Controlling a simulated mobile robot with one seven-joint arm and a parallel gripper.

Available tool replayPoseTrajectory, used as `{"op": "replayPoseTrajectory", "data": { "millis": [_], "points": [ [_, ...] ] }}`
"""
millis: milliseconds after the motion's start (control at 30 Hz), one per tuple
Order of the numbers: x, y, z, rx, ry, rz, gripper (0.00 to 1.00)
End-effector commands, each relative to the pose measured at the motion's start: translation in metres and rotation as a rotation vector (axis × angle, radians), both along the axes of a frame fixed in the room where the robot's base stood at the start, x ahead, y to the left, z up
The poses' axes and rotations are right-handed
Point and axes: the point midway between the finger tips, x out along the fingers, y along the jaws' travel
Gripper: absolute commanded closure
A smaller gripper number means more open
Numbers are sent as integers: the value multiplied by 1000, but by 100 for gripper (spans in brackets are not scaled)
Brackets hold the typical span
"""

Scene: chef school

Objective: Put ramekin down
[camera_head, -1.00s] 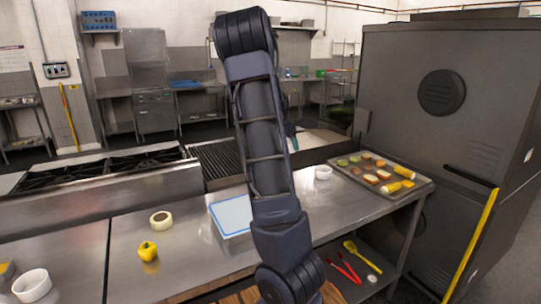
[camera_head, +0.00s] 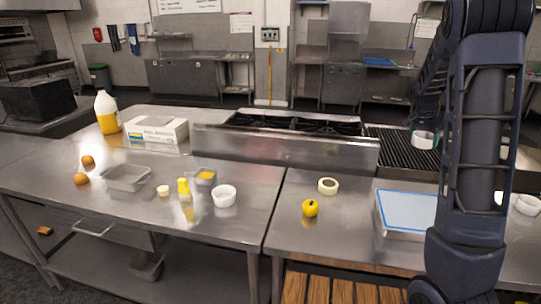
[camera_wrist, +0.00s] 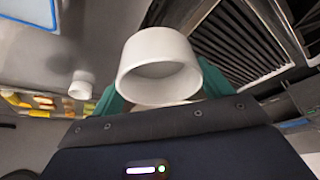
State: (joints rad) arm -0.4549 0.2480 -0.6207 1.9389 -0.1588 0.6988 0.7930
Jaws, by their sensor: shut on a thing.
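My gripper (camera_wrist: 160,88) has teal fingers on both sides of a white ramekin (camera_wrist: 160,65) and is shut on it. In the head view, the held ramekin (camera_head: 423,140) shows in front of the dark grill, beside my arm; the fingers are mostly hidden. A second white ramekin (camera_head: 528,204) stands on the steel counter right of my arm and also shows in the wrist view (camera_wrist: 81,84). A third white ramekin (camera_head: 224,195) stands on the left counter.
The left counter (camera_head: 255,215) holds a metal tray (camera_head: 128,177), yellow bottle (camera_head: 184,188) and white box (camera_head: 157,131). Bare steel surrounds the apple.

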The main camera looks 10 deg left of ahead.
Motion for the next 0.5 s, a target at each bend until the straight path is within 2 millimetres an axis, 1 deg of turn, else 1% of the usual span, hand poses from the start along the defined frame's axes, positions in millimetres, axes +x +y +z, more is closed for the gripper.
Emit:
{"op": "replayPoseTrajectory", "data": {
  "millis": [33, 233, 267, 300, 467, 500],
  "points": [
    [6, 23, -1, 1, -1, 52, 50],
    [20, 109, -3, 1, -2, 262, 50],
    [21, 122, -3, 1, -2, 292, 50],
    [23, 140, -3, 1, -2, 335, 50],
    [22, 210, -4, 1, -2, 499, 50],
    [21, 228, -4, 1, -2, 541, 50]
  ]
}}
